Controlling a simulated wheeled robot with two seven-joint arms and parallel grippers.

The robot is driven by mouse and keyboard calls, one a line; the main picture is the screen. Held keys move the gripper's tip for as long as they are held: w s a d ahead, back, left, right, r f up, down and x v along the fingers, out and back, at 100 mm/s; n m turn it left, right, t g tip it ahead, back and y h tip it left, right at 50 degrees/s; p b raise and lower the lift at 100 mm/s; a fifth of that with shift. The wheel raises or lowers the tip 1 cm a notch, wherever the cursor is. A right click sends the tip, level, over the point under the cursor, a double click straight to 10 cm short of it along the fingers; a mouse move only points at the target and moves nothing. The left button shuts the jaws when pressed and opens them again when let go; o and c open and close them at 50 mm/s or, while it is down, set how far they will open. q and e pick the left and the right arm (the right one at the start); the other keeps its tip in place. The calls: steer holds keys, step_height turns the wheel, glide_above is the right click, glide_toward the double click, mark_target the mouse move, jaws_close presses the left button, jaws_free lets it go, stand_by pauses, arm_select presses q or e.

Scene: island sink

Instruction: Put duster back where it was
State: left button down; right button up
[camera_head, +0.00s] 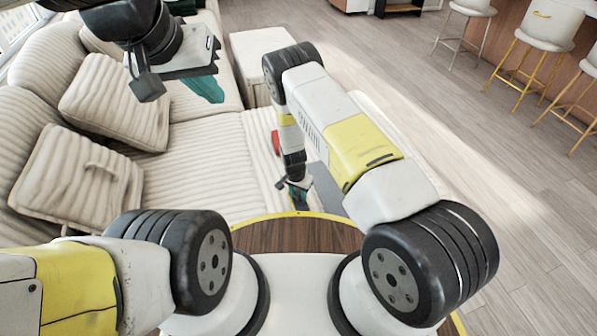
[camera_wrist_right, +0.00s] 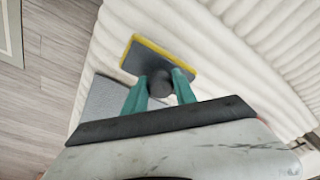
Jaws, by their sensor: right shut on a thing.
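The duster (camera_wrist_right: 158,58), a flat grey pad with a yellow edge and a dark round grip, shows in the right wrist view. My right gripper (camera_wrist_right: 160,84) has its teal fingers on either side of that dark grip and is shut on it. The pad is over the cream ribbed sofa; I cannot tell whether it touches. In the head view my right gripper (camera_head: 297,192) points down at the sofa's front edge, and the duster is mostly hidden there. My left gripper (camera_head: 206,90) hangs over the sofa at the upper left; its finger gap is not clear.
The cream sofa (camera_head: 195,150) with cushions fills the left. A flat grey panel (camera_head: 328,190) lies beside the right gripper, also in the wrist view (camera_wrist_right: 108,97). A small red object (camera_head: 276,143) is near my arm. Open wooden floor (camera_head: 440,120) and stools (camera_head: 553,30) are right.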

mark_target(298, 198)
steer(key=shift+w+f, duration=0.15)
steer(key=shift+f, duration=0.75)
steer(key=shift+w+f, duration=0.1)
steer(key=shift+f, duration=0.75)
steer(key=shift+f, duration=0.15)
steer(key=o, duration=1.2)
